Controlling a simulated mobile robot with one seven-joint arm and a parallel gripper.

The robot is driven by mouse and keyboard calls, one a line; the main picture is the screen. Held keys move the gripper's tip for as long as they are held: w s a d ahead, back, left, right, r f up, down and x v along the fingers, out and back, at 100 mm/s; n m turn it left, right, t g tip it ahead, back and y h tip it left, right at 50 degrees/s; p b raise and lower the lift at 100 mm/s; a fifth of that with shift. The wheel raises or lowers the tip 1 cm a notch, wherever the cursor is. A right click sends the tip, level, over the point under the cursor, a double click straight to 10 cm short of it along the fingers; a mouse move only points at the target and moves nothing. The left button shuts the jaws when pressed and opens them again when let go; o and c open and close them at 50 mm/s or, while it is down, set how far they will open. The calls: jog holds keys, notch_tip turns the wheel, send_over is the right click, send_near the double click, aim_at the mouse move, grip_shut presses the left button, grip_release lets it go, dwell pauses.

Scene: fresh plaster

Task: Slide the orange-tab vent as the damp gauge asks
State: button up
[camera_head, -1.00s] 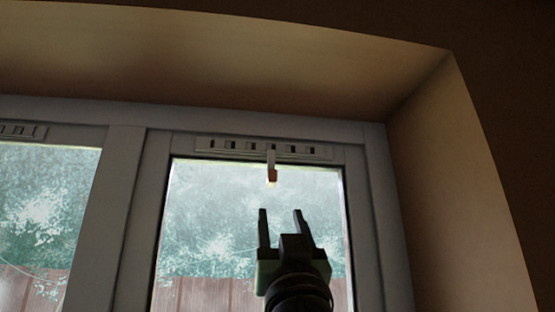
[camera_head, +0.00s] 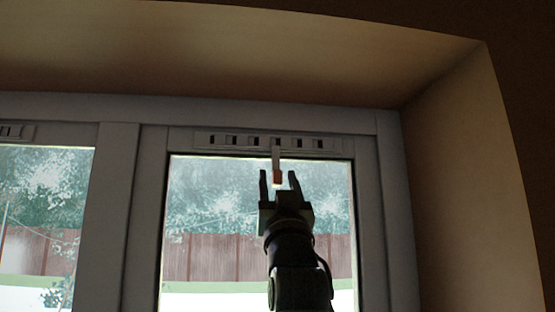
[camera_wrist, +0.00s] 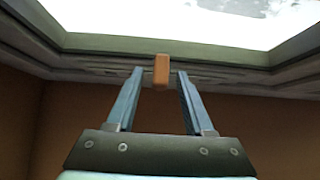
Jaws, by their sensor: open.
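The slotted vent (camera_head: 235,141) runs along the top of the right window's frame, with several dark slots showing. Its pale tab hangs down from the middle and ends in an orange tip (camera_head: 277,177). My gripper (camera_head: 279,176) is open, with its two fingers pointing up and the orange tip between or just behind their ends. In the wrist view the orange tab (camera_wrist: 161,71) stands between the tips of my open gripper (camera_wrist: 159,76), with a gap on each side. No damp gauge shows in these views.
A second vent (camera_head: 14,132) sits at the left edge above the left window. The plaster reveal (camera_head: 455,180) closes off the right side and the plaster soffit (camera_head: 240,60) lies above. The window glass (camera_head: 215,200) is behind my arm.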

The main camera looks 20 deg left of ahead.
jog(key=shift+w+a+r+p, duration=0.2)
jog(key=shift+w+r+p, duration=0.15)
jog(key=shift+w+r, duration=0.15)
grip_shut()
dwell(1.3)
